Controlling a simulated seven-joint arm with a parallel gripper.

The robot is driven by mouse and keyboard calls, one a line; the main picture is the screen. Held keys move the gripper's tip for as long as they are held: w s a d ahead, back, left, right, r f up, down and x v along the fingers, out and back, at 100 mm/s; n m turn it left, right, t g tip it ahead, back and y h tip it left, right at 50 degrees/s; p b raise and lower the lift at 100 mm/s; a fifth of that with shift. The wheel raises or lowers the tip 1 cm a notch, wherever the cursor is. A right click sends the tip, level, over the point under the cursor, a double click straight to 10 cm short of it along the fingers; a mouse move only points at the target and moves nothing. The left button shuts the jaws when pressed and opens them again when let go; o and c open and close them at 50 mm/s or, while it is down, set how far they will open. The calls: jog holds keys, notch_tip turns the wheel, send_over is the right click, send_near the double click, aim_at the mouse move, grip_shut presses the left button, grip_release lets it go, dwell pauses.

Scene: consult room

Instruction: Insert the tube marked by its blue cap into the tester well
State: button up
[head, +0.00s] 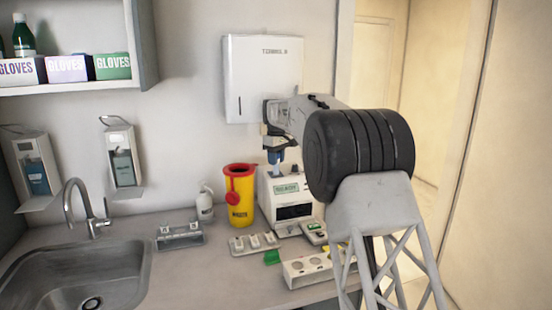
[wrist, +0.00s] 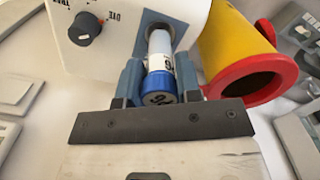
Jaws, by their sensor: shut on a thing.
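The tube (wrist: 160,48) is white with a label and a blue cap (wrist: 158,84). My gripper (wrist: 159,80) is shut on it, with one finger on each side near the cap. The far end of the tube is at the dark tester well (wrist: 180,30) in the top of the white tester (wrist: 112,42); how deep it sits is hidden. In the head view, my gripper (head: 276,154) is directly above the tester (head: 268,192), pointing down. The tester's front has a green display and a dark window.
A yellow and red waste bin (head: 241,205) stands close left of the tester. A white block with round holes (head: 303,272), a tray with several small items (head: 254,243) and a green object (head: 272,257) lie in front. The sink (head: 75,280) is at left.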

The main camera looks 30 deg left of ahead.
aim_at(276, 175)
jog(key=shift+f, duration=2.15)
jog(key=o, duration=1)
jog(key=shift+r, duration=0.15)
jog(key=shift+r, duration=3.8)
